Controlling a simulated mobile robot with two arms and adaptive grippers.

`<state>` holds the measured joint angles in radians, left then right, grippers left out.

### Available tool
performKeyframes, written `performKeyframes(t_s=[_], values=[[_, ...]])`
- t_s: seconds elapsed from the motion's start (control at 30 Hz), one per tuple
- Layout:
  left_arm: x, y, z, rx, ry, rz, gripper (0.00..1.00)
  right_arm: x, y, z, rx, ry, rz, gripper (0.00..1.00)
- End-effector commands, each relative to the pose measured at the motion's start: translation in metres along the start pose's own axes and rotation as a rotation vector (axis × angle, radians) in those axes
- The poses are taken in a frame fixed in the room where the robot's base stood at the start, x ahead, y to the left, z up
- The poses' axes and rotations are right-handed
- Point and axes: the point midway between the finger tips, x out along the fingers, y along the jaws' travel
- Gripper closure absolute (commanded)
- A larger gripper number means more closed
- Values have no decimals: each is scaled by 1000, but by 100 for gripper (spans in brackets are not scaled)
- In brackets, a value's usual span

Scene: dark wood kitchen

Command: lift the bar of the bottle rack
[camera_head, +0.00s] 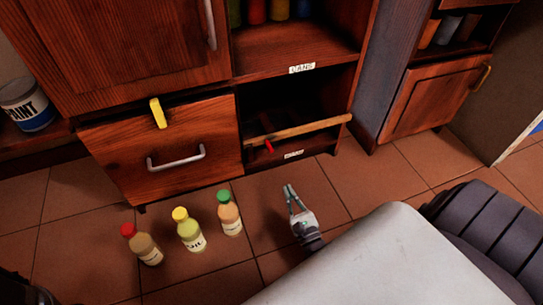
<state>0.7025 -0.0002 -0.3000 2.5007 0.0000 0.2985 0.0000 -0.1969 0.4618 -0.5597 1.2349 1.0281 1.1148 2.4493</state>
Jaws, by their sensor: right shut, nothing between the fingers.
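The bottle rack (262,168) is a low open compartment in the dark wood cabinet. A light wooden bar (305,128) lies across its front, its right end sticking out past the cabinet side. A small red piece (269,146) shows by the bar towards its left. My right gripper (290,189) is shut and empty, over the floor in front of the rack and apart from the bar. My left gripper is not in view. Three bottles stand on the floor to the left: one red-capped (148,248), one yellow-capped (189,232), one green-capped (230,215).
A drawer (160,150) with a metal handle and a yellow clip (158,113) is left of the rack. A shelf labelled CANS (302,68) is above it. A paint can (27,104) stands far left. Tiled floor is clear right of the bottles.

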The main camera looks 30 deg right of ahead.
Motion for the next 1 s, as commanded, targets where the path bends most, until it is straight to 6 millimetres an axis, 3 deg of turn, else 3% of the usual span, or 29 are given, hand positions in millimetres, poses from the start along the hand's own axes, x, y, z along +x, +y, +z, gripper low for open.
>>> performKeyframes(t_s=[0.33, 0.47, 0.8, 1.0], values=[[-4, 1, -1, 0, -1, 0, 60, 10, 1, 1, -2, -5, 1, 100], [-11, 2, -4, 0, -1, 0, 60, 29, 1, 0, -1, -6, 1, 100], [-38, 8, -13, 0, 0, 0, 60, 102, 2, -1, -1, -7, 0, 100], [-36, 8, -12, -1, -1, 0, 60, 108, 1, 29, -1, -5, 2, 100]])
